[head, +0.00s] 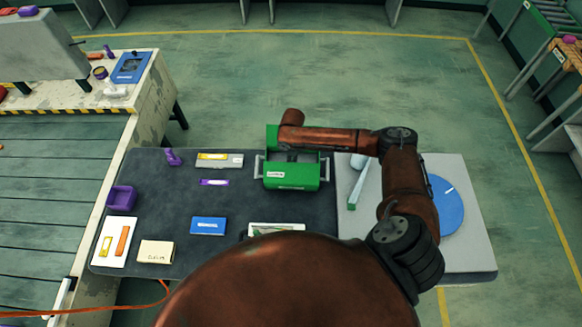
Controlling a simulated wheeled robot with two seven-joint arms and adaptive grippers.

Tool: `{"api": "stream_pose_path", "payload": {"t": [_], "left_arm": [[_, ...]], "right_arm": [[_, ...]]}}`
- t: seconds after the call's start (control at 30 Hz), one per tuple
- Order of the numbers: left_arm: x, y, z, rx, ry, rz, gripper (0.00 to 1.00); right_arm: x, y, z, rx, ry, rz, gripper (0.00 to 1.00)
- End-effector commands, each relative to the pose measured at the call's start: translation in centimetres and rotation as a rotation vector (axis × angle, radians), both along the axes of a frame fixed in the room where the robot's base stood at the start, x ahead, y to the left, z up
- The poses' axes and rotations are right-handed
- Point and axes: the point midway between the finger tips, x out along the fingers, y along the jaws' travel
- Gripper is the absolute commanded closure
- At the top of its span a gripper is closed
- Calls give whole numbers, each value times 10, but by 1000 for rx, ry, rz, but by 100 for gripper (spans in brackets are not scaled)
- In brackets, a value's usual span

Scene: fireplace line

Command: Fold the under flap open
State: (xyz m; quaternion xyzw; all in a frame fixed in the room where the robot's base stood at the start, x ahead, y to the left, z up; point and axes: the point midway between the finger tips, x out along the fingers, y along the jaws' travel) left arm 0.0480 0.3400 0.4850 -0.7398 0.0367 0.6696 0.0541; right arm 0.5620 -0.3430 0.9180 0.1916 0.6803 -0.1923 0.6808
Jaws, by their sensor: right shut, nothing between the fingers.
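A green box (292,176) with grey side handles stands at the back middle of the dark table mat. A green panel (272,137) rises at its back left, partly covered by my wrist. I cannot tell which part is the under flap, or how far it is folded. My right arm reaches over the box from the right, and its wrist is above the box's back edge. My right gripper (285,140) is there, shut and empty, mostly hidden by the wrist. I cannot tell whether it touches the panel. My left gripper is out of view.
Left on the mat (160,215) are a purple bin (121,198), a yellow-and-grey case (219,160), a blue box (208,226) and a white tray (112,242). A blue disc (446,205) lies right on the grey board (473,235). My arm hides the front middle.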

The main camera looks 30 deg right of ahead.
Motion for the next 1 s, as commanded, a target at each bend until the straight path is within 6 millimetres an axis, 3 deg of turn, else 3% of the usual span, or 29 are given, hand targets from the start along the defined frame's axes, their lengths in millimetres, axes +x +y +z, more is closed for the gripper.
{"api": "stream_pose_path", "payload": {"t": [1.0], "left_arm": [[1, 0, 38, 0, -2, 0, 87]], "right_arm": [[-35, 22, 6, 2, 6, 1, 100]]}}
